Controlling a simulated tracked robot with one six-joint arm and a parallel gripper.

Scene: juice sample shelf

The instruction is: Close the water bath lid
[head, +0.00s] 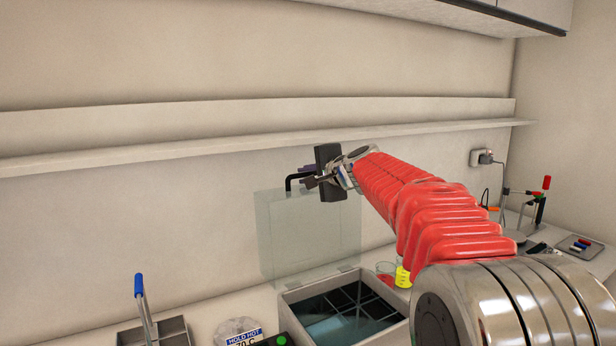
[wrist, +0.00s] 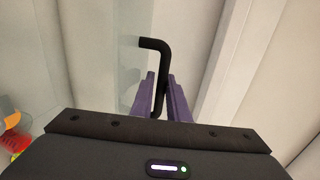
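The water bath (head: 290,302) is a grey box with a dark, divided inside at the bottom of the head view. Its clear glass lid (head: 305,235) stands up, open, along the bath's back edge near the wall. A bent black handle (head: 290,181) is at the top of the lid. My gripper (head: 312,181) is at this handle. In the wrist view the handle (wrist: 152,43) runs down between the two purple fingers of my gripper (wrist: 160,78). The fingers are close on either side of it. I cannot tell whether they press on it.
Beakers with red (head: 386,270) and yellow (head: 403,276) contents stand at the bath's back right. A grey tray (head: 170,330) with a blue-topped tool (head: 139,285) and a "HOLD HOT" label (head: 244,337) are to the left. A long wall shelf (head: 200,150) runs behind my gripper.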

